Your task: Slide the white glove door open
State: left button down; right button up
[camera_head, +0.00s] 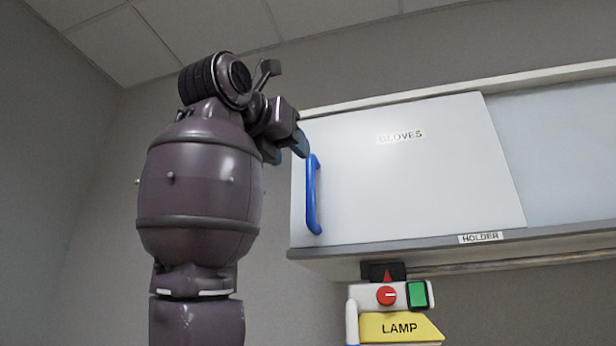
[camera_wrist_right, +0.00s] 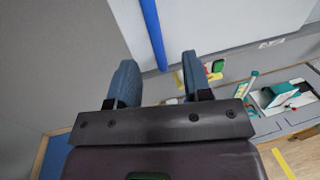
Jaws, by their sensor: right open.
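The white glove door (camera_head: 430,170), labelled GLOVES, is the front panel of a wall cabinet. A vertical blue bar handle (camera_head: 313,200) stands at its left edge. My right gripper (camera_head: 287,147) is open, with its blue-grey fingers close to the handle's upper end, at its left. In the right wrist view, the handle (camera_wrist_right: 152,30) runs down toward the gap between the open fingers of my right gripper (camera_wrist_right: 160,75). I cannot tell whether the handle is between the fingertips, and no contact is clear. My left gripper is not in view.
A pale panel (camera_head: 560,150) is right of the door. A HOLDER label (camera_head: 480,238) is on the cabinet's lower ledge. Below hangs a yellow LAMP sign (camera_head: 400,328) with a red knob (camera_head: 386,295) and green switch (camera_head: 417,294). Bare wall is at the left.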

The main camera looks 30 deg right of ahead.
aim_at(308, 176)
jog(key=x, duration=0.3)
jog(key=p+x, duration=0.1)
jog(key=x, duration=0.2)
jog(key=w+p+x, duration=0.1)
jog(key=x, duration=0.2)
jog(key=shift+w+f, duration=0.15)
jog(key=shift+w+d, duration=0.2)
jog(key=shift+d, duration=0.3)
jog(key=shift+a, duration=0.1)
grip_shut()
